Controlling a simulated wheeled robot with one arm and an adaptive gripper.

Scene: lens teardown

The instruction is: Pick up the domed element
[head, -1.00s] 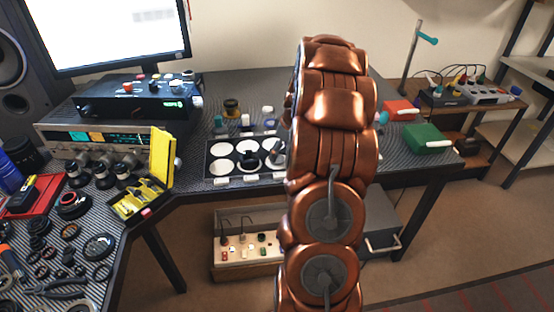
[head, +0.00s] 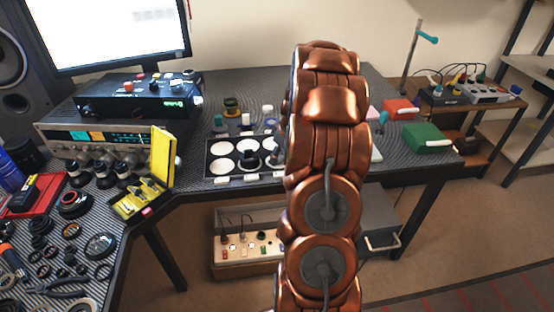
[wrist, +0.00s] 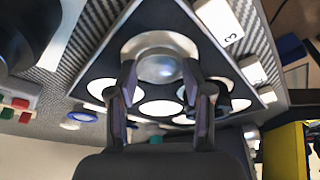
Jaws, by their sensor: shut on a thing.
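The domed element (wrist: 160,67), a glossy clear-grey dome, lies between the fingertips of my gripper (wrist: 162,82) in the wrist view. The two dark fingers are closed on its sides. It sits over a pale round spot of the black tray (wrist: 110,72); I cannot tell whether it still touches the tray. In the head view the tray (head: 209,171), with its white round spots, stands on the bench, and my copper-coloured arm hides its right part. I cannot make out the dome there.
White numbered labels (wrist: 230,38) line the tray's edge. Small bottles and jars (head: 231,107) stand behind the tray. An open yellow case (head: 163,155) and loose lens rings lie on the left bench. A green box (head: 427,138) and a red box (head: 400,107) are at right.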

